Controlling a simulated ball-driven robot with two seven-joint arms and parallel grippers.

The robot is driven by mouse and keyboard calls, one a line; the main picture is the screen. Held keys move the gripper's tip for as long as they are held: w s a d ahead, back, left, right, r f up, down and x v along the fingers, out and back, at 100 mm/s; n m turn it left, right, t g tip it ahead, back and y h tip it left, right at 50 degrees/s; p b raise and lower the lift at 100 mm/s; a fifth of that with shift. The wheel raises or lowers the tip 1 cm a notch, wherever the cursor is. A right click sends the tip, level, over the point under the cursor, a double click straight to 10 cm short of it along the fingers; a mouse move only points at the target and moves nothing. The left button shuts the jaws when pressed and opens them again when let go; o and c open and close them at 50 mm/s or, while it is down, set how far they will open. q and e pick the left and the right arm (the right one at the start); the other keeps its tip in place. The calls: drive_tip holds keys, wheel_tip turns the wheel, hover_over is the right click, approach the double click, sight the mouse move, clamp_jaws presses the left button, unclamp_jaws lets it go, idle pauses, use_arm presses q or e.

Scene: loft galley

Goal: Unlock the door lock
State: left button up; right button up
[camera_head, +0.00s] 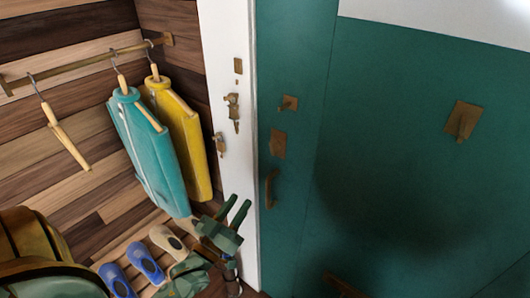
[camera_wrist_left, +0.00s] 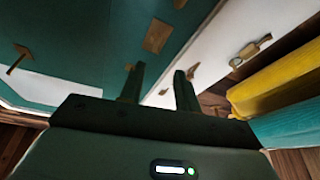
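The teal door (camera_head: 400,190) fills the right of the head view and looks closed against the white frame (camera_head: 246,160). A brass plate with a small raised part (camera_head: 289,103) sits high near the door's edge, above a flat brass plate (camera_head: 278,143) and a brass pull handle (camera_head: 270,188). I cannot tell which fitting is the lock. More brass fittings (camera_head: 232,108) are on the frame. My left gripper (camera_head: 239,206) is open and empty, low in front of the frame, below the plates. Its spread fingers (camera_wrist_left: 159,69) show in the left wrist view. My right gripper is not in view.
A yellow garment (camera_head: 182,135) and a turquoise one (camera_head: 150,150) hang from a rail left of the frame, close to my left arm. Shoes (camera_head: 145,262) stand below. A brass fitting (camera_head: 463,120) juts from the door further right. The space before the door is clear.

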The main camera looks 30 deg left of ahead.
use_arm(q)
drive_tip(key=r, duration=0.1)
approach(271, 150)
drive_tip(key=shift+n+t, duration=0.3)
drive_tip(key=x, duration=0.8)
drive_tip(key=shift+w+p, duration=0.3)
drive_tip(key=shift+w, duration=0.1)
